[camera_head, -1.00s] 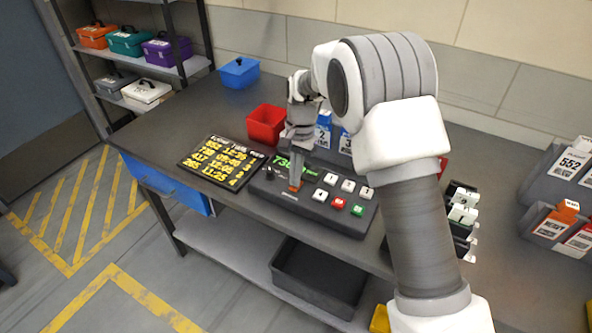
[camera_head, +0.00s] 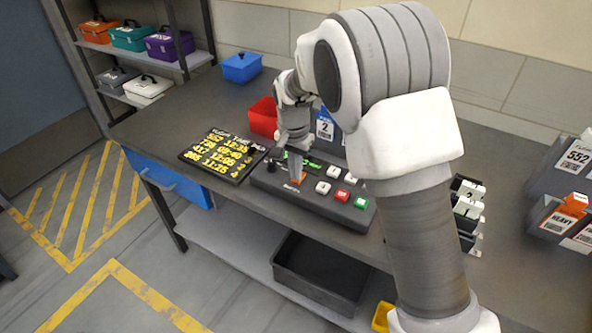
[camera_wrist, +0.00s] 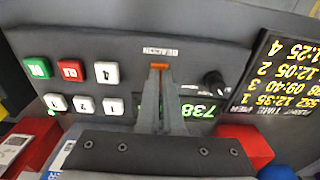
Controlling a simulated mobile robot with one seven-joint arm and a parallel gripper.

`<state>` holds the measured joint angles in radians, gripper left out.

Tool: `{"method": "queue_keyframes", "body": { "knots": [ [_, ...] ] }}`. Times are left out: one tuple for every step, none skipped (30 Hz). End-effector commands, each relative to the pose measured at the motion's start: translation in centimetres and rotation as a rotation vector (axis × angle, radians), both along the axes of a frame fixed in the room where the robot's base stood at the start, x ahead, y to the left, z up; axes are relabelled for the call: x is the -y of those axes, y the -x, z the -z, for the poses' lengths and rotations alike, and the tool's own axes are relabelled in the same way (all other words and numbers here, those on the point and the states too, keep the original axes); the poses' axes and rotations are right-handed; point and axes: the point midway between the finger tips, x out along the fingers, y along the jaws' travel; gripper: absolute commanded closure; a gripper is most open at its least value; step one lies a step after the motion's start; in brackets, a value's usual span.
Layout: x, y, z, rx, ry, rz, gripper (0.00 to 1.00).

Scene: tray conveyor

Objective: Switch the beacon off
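The dark control console (camera_head: 318,205) stands at the front of the bench. Nothing is held. No beacon lamp can be made out.
A black knob (camera_wrist: 215,82) lies beside the switch. White, red and green buttons (camera_head: 342,195) fill the console's other side. A timetable board (camera_head: 222,155) lies left of it. A red bin (camera_head: 262,117) and a blue bin (camera_head: 241,68) stand behind.

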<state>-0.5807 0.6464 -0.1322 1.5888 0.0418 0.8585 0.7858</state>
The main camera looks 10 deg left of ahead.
Motion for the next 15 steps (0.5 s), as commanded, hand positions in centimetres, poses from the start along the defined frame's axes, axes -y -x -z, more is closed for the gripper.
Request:
{"method": "queue_keyframes", "body": {
  "knots": [
    [0.4, 0.2, 1.0, -0.016, 0.010, 0.002, 1.00],
    [0.5, 0.0, 1.0, -0.015, 0.010, 0.002, 1.00],
    [0.6, -0.1, 1.0, -0.015, 0.010, 0.002, 1.00],
    [0.6, -0.3, 0.9, -0.014, 0.011, 0.003, 1.00],
    [0.7, -0.5, 0.9, -0.013, 0.010, 0.003, 1.00],
    [0.8, -0.7, 0.9, -0.012, 0.010, 0.003, 1.00],
    [0.9, -0.9, 0.9, -0.011, 0.011, 0.003, 1.00],
    [1.0, -1.1, 0.9, -0.009, 0.011, 0.004, 1.00],
    [1.1, -1.2, 0.9, -0.008, 0.012, 0.005, 1.00],
    [1.2, -1.3, 0.9, -0.007, 0.012, 0.005, 1.00],
    [1.2, -1.4, 0.9, -0.007, 0.013, 0.006, 1.00],
    [1.3, -1.5, 0.9, -0.006, 0.013, 0.006, 1.00],
    [1.3, -1.5, 0.9, -0.005, 0.014, 0.007, 1.00],
    [1.4, -1.5, 0.9, -0.005, 0.014, 0.007, 1.00],
    [1.4, -1.5, 0.9, -0.005, 0.014, 0.007, 1.00]
  ]
}}
